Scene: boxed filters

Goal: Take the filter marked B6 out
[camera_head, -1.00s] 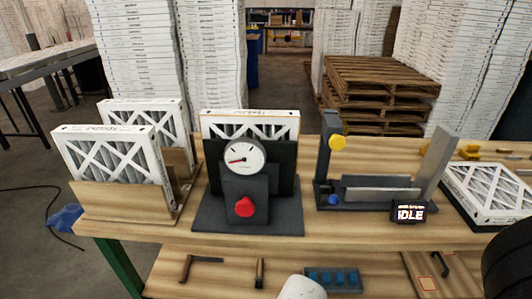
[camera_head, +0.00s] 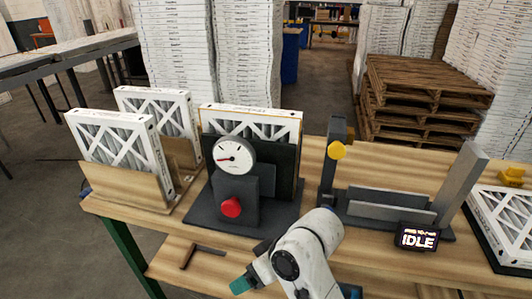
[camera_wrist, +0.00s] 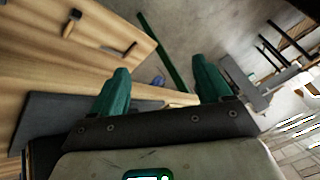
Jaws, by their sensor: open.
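Several white-framed pleated filters show in the head view, and I cannot read B6 on any. A front filter (camera_head: 112,145) and a rear filter (camera_head: 160,112) stand upright in the wooden rack (camera_head: 125,188) at left. Another filter (camera_head: 250,117) stands in the dark gauge fixture (camera_head: 285,205), its lower part hidden behind a dark plate. One filter (camera_head: 502,222) lies at the right edge. My gripper (camera_wrist: 160,80) is open and empty in the wrist view, with two green fingers. In the head view, a green fingertip (camera_head: 240,285) shows low, in front of the bench and below the gauge fixture.
The gauge fixture carries a round dial (camera_head: 234,156) and a red knob (camera_head: 231,207). A grey fixture (camera_head: 390,212) with a yellow knob and an IDLE display (camera_head: 417,237) holds no filter. A lower shelf (camera_head: 180,275) carries tools. Pallets (camera_head: 425,95) stand behind the bench.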

